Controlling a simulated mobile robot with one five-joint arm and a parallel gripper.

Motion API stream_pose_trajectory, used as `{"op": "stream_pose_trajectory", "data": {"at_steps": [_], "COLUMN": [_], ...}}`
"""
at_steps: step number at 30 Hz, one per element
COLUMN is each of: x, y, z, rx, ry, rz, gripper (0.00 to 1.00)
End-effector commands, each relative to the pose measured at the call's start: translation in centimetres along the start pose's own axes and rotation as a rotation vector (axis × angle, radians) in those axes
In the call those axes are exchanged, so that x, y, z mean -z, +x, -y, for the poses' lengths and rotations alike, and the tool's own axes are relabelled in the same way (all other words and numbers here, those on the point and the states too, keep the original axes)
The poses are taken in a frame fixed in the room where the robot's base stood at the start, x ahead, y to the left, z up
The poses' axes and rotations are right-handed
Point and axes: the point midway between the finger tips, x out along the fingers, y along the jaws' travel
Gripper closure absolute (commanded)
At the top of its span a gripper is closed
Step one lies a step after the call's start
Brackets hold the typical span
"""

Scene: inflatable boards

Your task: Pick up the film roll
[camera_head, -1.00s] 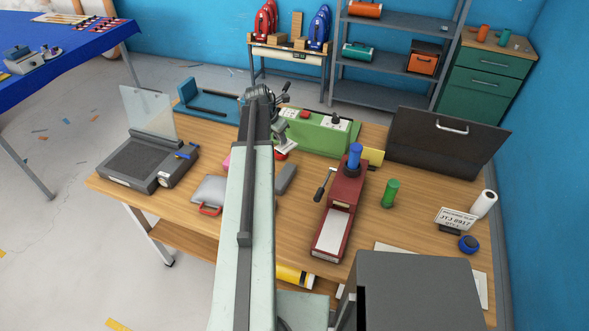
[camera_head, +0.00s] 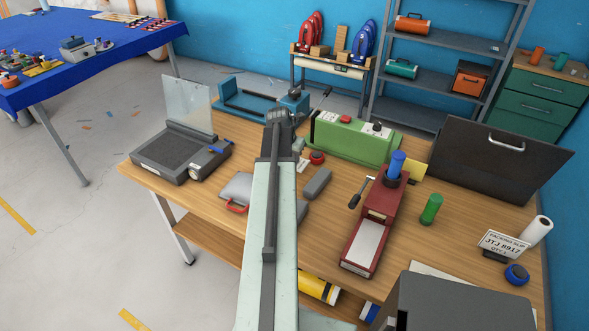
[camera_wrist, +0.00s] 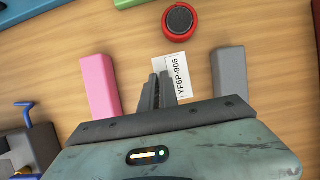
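No thing is marked as the film roll. A white roll (camera_head: 536,231) at the right edge of the table in the head view looks most like one. A yellow roll with a white end (camera_head: 318,287) lies on the shelf under the table's front edge. My gripper (camera_wrist: 160,90) is over the middle of the table, well left of the white roll. Its fingers look closed together with nothing between them. The white roll is not in the wrist view.
Below my gripper are a pink block (camera_wrist: 98,86), a grey block (camera_wrist: 229,72), a white label (camera_wrist: 179,78) and a red round thing (camera_wrist: 178,21). A red press (camera_head: 372,225), a green cylinder (camera_head: 432,209) and a slip stand (camera_head: 504,243) stand towards the white roll.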

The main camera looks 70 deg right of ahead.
Motion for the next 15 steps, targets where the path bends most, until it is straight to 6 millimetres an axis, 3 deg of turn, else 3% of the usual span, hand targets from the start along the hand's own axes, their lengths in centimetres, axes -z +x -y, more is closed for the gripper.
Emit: {"op": "stream_pose_trajectory", "data": {"at_steps": [6, 15], "x": [1.5, 1.4], "y": [3.5, 3.2], "z": [-0.1, -0.1], "rx": [0.0, 0.0], "ry": [0.0, -0.001], "rz": [0.0, 0.0], "gripper": [1.0, 1.0]}}
